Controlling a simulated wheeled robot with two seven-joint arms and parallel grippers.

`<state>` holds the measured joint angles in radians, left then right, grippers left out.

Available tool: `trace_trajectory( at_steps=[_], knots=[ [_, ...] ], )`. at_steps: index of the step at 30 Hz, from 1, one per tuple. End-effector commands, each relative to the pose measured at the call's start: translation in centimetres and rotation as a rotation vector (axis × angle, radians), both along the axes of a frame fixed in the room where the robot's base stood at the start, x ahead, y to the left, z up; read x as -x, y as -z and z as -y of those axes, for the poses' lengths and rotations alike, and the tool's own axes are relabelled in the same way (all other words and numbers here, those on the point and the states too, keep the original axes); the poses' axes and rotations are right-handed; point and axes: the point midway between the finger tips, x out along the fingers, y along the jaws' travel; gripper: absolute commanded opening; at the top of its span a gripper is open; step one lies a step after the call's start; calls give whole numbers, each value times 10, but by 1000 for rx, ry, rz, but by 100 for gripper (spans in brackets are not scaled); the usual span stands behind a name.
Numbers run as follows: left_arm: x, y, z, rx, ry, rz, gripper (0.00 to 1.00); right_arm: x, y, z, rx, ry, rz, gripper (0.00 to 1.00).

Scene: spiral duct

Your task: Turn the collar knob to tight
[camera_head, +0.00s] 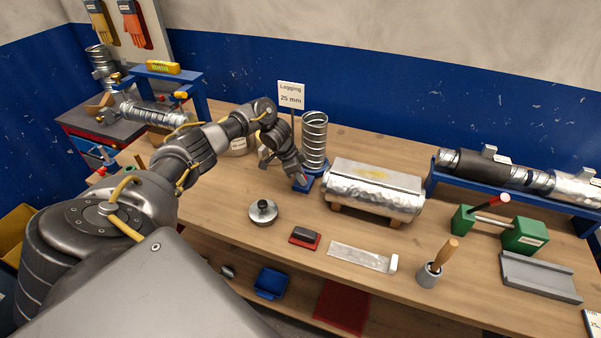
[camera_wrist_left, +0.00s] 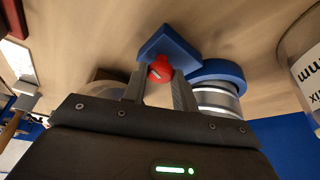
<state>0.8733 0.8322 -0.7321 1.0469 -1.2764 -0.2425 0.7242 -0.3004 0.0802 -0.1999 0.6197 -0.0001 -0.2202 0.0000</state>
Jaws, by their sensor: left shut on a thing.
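The collar knob (camera_wrist_left: 160,70) is red with a pale mark, and sits on a blue block (camera_wrist_left: 168,45) in the left wrist view. The block joins a blue ring, the collar (camera_wrist_left: 218,70), around the foot of the silver spiral duct (camera_head: 314,140). The duct stands upright on the bench. My left gripper (camera_head: 302,184) is low at the front left of the collar. In the left wrist view its two fingers (camera_wrist_left: 160,78) are shut on the knob, one on each side. In the head view the gripper hides the knob. My right gripper is not in view.
A round metal tin (camera_head: 263,212) and a red-and-black pad (camera_head: 305,237) lie in front. A "Lagging 25 mm" sign (camera_head: 291,95) stands behind. Green clamp blocks (camera_head: 525,236) are at the right.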

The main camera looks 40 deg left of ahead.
Motion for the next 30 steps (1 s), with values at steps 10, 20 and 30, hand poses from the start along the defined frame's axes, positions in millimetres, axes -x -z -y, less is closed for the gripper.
trace_trajectory(
  at_steps=[10,20,30],
  knots=[
    [-4,2,-2,-1,325,3,5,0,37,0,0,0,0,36],
    [-5,2,-3,-5,601,3,5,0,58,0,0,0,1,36],
    [-6,2,-3,-6,780,2,5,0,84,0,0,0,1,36]
  ],
)
